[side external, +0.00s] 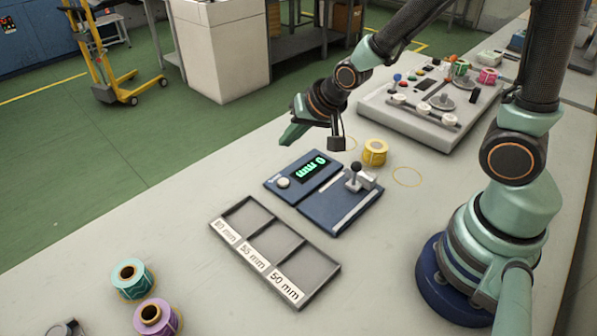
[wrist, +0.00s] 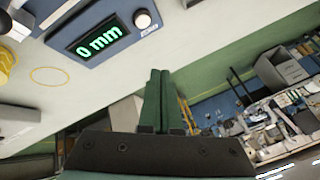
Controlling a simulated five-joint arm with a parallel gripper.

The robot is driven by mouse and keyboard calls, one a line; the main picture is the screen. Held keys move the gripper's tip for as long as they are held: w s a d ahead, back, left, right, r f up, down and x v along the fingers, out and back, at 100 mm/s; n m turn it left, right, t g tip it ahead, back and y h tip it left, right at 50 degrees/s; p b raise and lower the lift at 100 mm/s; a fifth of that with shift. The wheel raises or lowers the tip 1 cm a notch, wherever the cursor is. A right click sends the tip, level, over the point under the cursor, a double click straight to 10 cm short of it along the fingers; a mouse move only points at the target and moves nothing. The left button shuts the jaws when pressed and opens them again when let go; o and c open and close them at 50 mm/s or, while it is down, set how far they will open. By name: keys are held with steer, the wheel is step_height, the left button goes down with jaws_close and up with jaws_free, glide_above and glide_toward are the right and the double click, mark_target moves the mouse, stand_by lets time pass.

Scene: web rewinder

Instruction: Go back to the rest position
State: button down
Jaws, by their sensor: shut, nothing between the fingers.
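My gripper (side external: 292,133) is raised above the table at the far side of the blue gauge, with its fingers pointing left. In the wrist view its two green fingers (wrist: 157,85) lie together with nothing between them. The blue gauge (side external: 327,191) has a lit display, a white knob and a black-knobbed lever. The display (wrist: 100,36) reads 0 mm in the wrist view. My gripper is apart from everything on the table.
A yellow roll (side external: 374,153) stands behind the gauge, beside an empty yellow ring mark (side external: 407,177). An empty sorting tray (side external: 327,268) is labelled 80, 55 and 50 mm. Teal (side external: 132,280) and purple (side external: 156,318) rolls stand front left. The rewinder (side external: 430,125) is at the back.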

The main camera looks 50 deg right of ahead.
steer(key=s+d+r+n, duration=0.2)
steer(key=s+r+n, duration=0.1)
steer(key=s+r, duration=0.2)
steer(key=s+d+r+n+g, duration=0.1)
steer(key=s+d+r+n, duration=0.1)
steer(key=s+r, duration=0.4)
step_height(320, 180, up, 2)
steer(key=shift+s+d+r+n+g+h, duration=0.1)
steer(key=shift+s+d+n+g+h, duration=0.25)
steer(key=shift+n, duration=0.35)
